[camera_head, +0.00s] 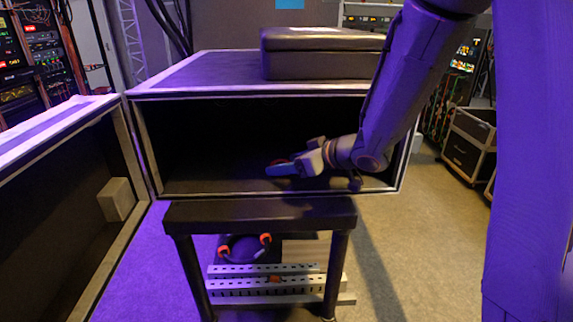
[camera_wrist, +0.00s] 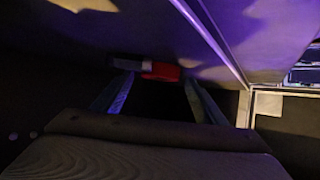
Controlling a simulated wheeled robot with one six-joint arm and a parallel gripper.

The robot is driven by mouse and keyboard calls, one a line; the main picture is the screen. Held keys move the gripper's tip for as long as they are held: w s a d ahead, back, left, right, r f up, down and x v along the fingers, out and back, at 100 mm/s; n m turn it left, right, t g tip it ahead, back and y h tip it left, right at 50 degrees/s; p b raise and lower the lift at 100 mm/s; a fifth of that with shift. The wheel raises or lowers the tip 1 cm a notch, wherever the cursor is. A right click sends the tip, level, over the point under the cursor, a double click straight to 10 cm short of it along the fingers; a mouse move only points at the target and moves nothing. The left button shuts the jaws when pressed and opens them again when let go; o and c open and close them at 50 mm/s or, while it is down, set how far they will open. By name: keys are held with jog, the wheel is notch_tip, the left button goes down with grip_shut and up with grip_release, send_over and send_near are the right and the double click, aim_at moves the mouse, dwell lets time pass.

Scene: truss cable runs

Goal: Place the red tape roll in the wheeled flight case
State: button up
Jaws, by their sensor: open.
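My gripper (camera_head: 277,168) reaches into that case low down and points left. In the wrist view the red roll (camera_wrist: 165,71) lies just ahead of and between the open fingers (camera_wrist: 158,82), near a dark surface. Deep shadow hides whether the fingers touch it. Wheels are not visible on this case, so I cannot tell whether it is the wheeled flight case.
A black stand (camera_head: 260,213) is in front, with cable and perforated metal bars (camera_head: 275,283) below. A closed black case (camera_head: 320,55) lies on top.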

jog(key=v, duration=1)
jog(key=shift+d+r, duration=0.1)
jog(key=shift+d, duration=0.05)
jog(key=shift+s+d+r, duration=0.25)
jog(key=shift+s+d, duration=0.05)
jog(key=shift+s, duration=0.15)
